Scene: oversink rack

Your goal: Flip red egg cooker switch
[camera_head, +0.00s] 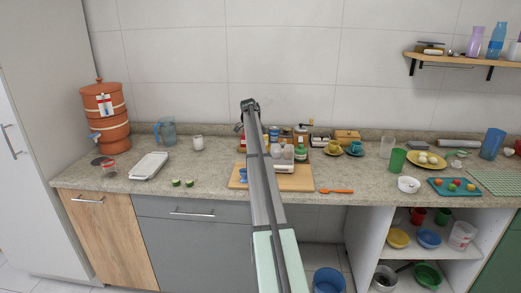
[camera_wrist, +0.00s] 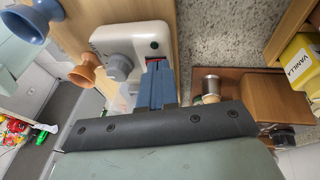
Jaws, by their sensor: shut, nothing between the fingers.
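The white egg cooker (camera_wrist: 117,38) is in the upper middle of the wrist view, with a grey round part on its side. A small dark switch area with a green mark and a thin red part (camera_wrist: 153,60) shows on its edge. My gripper (camera_wrist: 156,66) is shut and empty. Its blue-grey fingertips are right at the red part and partly cover it; I cannot tell if they touch. In the head view the white cooker base (camera_head: 284,168) stands on a wooden board (camera_head: 300,184), partly behind my arm. My gripper is hidden there.
A blue egg cup (camera_wrist: 26,22) and an orange one (camera_wrist: 86,72) stand beside the cooker. A wooden tray with a metal-topped item (camera_wrist: 211,84) and a yellow vanilla box (camera_wrist: 300,62) lie to the right. An orange utensil (camera_head: 337,191) lies right of the board.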

